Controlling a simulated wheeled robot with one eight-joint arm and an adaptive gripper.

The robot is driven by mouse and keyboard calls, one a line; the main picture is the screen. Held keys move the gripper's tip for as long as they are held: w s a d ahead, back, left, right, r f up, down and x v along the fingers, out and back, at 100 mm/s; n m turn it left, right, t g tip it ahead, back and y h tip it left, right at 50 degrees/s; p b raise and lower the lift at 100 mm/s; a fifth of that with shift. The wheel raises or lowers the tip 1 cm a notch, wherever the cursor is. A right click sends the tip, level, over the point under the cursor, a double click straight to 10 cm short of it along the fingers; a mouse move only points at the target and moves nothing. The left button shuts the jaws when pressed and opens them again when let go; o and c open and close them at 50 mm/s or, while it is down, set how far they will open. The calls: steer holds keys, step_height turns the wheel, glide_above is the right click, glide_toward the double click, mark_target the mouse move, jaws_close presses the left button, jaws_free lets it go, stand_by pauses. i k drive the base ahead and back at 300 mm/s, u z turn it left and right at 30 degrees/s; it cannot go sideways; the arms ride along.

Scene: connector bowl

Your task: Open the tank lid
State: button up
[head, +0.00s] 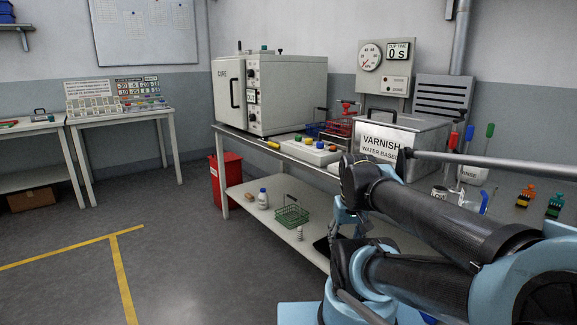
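The varnish tank (428,142) is a metal box on the bench, with a white label reading "VARNISH WATER BASED" on its front. Its lid (408,120) lies flat on top and looks shut. A dark handle (380,113) stands up at the lid's front left edge. My arm crosses the lower right of the head view, in front of the bench and just below the tank. It hides part of the tank's lower front. I cannot make out my gripper's fingers.
The bench (262,137) carries a cure oven (285,92), a panel with coloured knobs (312,151) and a red basket (340,127) left of the tank. Coloured-handled tools and small connectors (555,205) stand right. A green basket (291,215) sits on the lower shelf. Floor at left is clear.

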mark_target(391, 118)
steer(key=z, duration=0.85)
steer(key=k, duration=1)
steer(key=u, duration=0.3)
steer(key=i, duration=1)
steer(key=z, duration=0.05)
